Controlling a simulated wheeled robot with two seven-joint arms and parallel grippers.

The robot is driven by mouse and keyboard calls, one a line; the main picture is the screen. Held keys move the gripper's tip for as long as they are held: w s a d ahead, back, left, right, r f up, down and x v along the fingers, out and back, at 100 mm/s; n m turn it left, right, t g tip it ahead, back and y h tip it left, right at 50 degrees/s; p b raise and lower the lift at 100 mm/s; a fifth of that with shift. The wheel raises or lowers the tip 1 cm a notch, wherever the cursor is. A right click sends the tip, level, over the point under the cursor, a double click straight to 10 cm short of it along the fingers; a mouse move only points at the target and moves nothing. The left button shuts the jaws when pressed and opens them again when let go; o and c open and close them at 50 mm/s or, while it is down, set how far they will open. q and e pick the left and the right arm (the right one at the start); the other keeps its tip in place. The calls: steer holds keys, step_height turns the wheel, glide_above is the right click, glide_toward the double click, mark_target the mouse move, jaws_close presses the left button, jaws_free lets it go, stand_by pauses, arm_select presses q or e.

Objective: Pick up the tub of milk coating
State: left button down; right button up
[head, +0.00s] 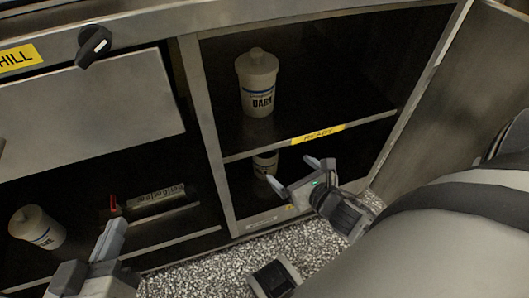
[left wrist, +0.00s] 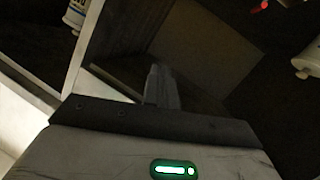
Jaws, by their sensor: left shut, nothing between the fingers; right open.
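No label reading "milk" is legible. One white lidded tub (head: 257,85) on the upper "READY" shelf is marked "DARK". A second tub (head: 265,161) stands on the shelf below, partly hidden by the shelf edge, its label unreadable. A third tub (head: 35,226) is in the lower left compartment, tilted in the picture, its label too small to read. My right gripper (head: 291,172) is open and empty in front of the second tub. My left gripper (head: 112,226) is shut and empty, right of the third tub; its fingers (left wrist: 160,86) show in the left wrist view.
A dark cylinder with pale lettering (head: 158,199) and a red part lies in the left compartment. A flap panel (head: 90,103) hangs above it. An open door (head: 455,100) stands on the right. Speckled floor (head: 215,272) lies in front of the cabinet.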

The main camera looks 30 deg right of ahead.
mark_target(274, 157)
steer(key=b+x, duration=0.2)
steer(key=x, duration=0.5)
steer(key=shift+w+f, duration=0.1)
steer(key=shift+w, duration=0.1)
steer(key=shift+w+f+b, duration=0.2)
steer(key=shift+w+b, duration=0.2)
steer(key=shift+w, duration=0.15)
steer(key=shift+w+a+f+b, duration=0.2)
steer(key=shift+w+b, duration=0.2)
steer(key=shift+w, duration=0.2)
steer(key=shift+b+x, duration=0.6)
steer(key=shift+x, duration=0.6)
steer(key=shift+w+a, duration=0.15)
steer(key=shift+w, duration=0.25)
steer(key=c, duration=1.5)
steer(key=shift+r, duration=0.15)
steer(key=c, duration=0.3)
arm_select(q)
steer(key=r, duration=0.1)
steer(key=w+r+t+h, duration=0.1)
steer(key=r+t, duration=0.1)
steer(key=shift+w+d+h, duration=0.2)
steer(key=shift+d+h, duration=0.1)
steer(key=shift+h, duration=0.1)
arm_select(e)
steer(key=shift+c, duration=0.2)
arm_select(q)
steer(key=shift+r, duration=0.1)
arm_select(e)
steer(key=shift+r, duration=0.1)
